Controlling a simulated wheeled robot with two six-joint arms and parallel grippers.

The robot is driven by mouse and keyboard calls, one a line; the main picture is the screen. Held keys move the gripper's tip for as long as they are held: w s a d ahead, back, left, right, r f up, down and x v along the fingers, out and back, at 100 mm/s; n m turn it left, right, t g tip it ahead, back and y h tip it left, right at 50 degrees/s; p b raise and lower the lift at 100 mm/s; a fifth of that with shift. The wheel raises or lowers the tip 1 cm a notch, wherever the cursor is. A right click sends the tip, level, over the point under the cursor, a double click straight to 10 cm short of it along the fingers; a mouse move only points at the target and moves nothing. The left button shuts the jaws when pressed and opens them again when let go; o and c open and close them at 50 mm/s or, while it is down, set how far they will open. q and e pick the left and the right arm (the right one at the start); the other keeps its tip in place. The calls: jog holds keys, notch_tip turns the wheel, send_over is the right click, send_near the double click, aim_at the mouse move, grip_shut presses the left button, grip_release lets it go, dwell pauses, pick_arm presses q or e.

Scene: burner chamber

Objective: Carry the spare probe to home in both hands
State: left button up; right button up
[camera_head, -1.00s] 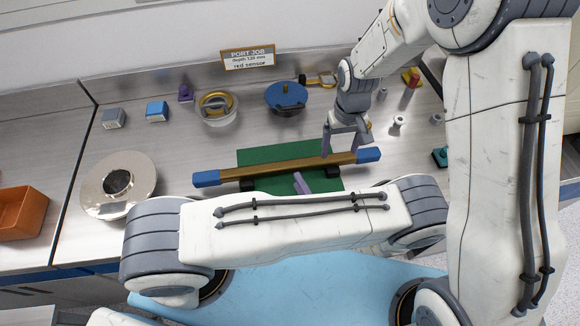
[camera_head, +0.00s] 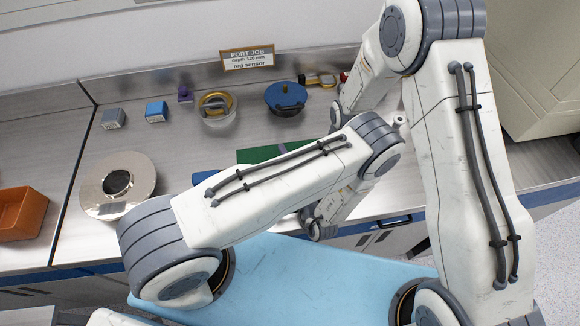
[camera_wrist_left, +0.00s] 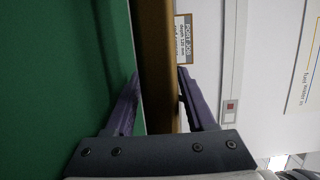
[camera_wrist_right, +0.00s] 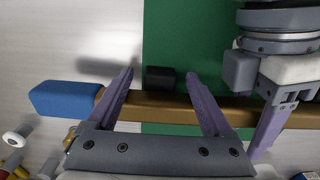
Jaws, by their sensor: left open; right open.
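The spare probe is a brown bar with blue ends; in the head view only its left blue end (camera_head: 207,177) shows clearly, the rest behind my left arm. It lies over a green mat (camera_head: 262,153). In the left wrist view the bar (camera_wrist_left: 157,40) runs between the spread purple fingers of my left gripper (camera_wrist_left: 158,75), which is open. In the right wrist view my right gripper (camera_wrist_right: 160,73) is open, its fingers spread along the bar (camera_wrist_right: 160,106) near one blue end (camera_wrist_right: 65,98). Whether either touches it I cannot tell. The head view hides both sets of fingers.
A black block (camera_wrist_right: 160,79) sits beside the bar. Behind are a blue round lid (camera_head: 286,97), a clear bowl with a yellow ring (camera_head: 217,108), two small boxes (camera_head: 157,111) and a sign (camera_head: 247,59). A metal disc (camera_head: 100,187) and an orange bin (camera_head: 22,213) are left.

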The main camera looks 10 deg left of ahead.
pick_arm(q)
grip_shut()
pick_arm(e)
jog(key=c, duration=1)
grip_shut()
jog(key=shift+r, duration=0.1)
